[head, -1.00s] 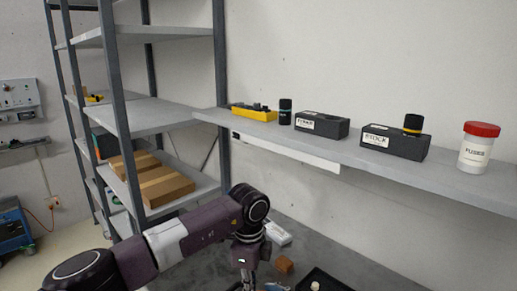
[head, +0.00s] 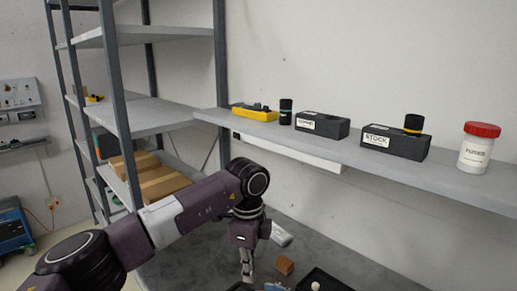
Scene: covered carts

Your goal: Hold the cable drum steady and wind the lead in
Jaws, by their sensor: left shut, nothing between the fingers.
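No cable drum or lead can be made out in the head view. My left gripper (head: 247,272) hangs down over the grey worktop (head: 195,255), near the bottom edge of the picture. Its fingers are together with nothing seen between them. A small brown block (head: 284,265) lies on the worktop to its right, apart from it. A dark tray (head: 325,283) is cut off by the bottom edge. My right gripper does not show.
A wall shelf (head: 365,160) above the worktop carries black stock boxes (head: 394,143), a yellow tray (head: 252,112), dark cylinders and a fuses jar (head: 476,148). A metal rack (head: 118,95) with cardboard boxes (head: 165,186) stands at left. A white item (head: 281,235) lies behind my left gripper.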

